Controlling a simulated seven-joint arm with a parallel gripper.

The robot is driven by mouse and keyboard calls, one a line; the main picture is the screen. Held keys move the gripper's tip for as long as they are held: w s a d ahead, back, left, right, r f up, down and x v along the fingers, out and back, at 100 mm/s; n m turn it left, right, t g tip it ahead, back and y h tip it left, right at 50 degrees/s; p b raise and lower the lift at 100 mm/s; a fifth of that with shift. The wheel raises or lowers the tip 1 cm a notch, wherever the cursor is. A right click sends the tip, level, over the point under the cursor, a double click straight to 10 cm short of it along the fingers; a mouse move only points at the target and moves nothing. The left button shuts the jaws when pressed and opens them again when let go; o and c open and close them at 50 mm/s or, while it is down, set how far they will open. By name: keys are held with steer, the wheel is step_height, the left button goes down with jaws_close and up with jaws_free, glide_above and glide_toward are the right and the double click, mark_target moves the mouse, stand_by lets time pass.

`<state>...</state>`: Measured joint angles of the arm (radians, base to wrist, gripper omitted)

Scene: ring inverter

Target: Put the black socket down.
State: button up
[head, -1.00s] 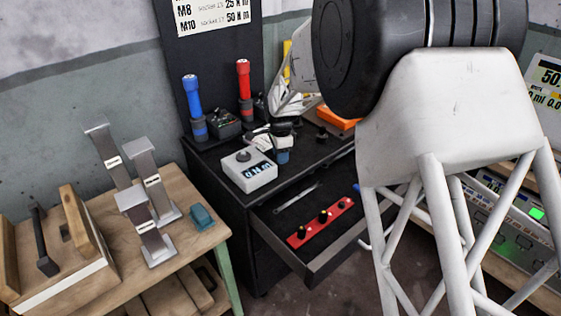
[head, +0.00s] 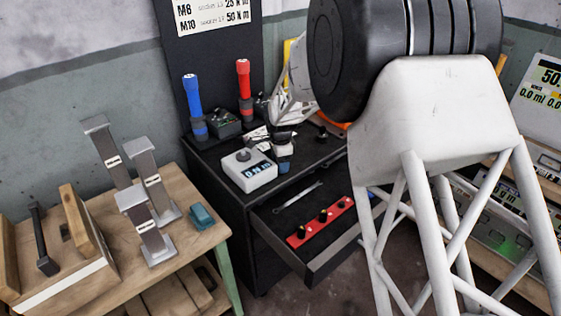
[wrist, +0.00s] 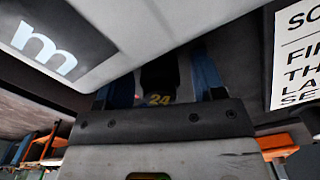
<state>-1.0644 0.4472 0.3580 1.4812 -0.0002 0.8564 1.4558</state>
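My gripper (head: 284,166) is low over the black cabinet top, just right of the white tester box, with its blue fingers pointing down. In the wrist view, the black socket (wrist: 158,80), marked with a yellow 24, sits between the blue fingers of my gripper (wrist: 163,82). The fingers appear shut on it, though their contact faces are dark. In the head view the socket cannot be made out behind the fingers, so any gap between it and the cabinet top (head: 313,160) cannot be told.
The white tester box (head: 248,171) stands close left of my gripper. A small black piece (head: 322,132) stands behind right. Blue (head: 194,105) and red (head: 244,90) handled tools stand behind. Below, an open drawer (head: 318,262) holds a red rail (head: 320,221) and a wrench (head: 298,195).

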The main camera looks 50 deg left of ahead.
steer(key=shift+r, duration=0.1)
step_height(320, 180, up, 12)
stand_by(1.0)
stand_by(0.4)
stand_by(0.5)
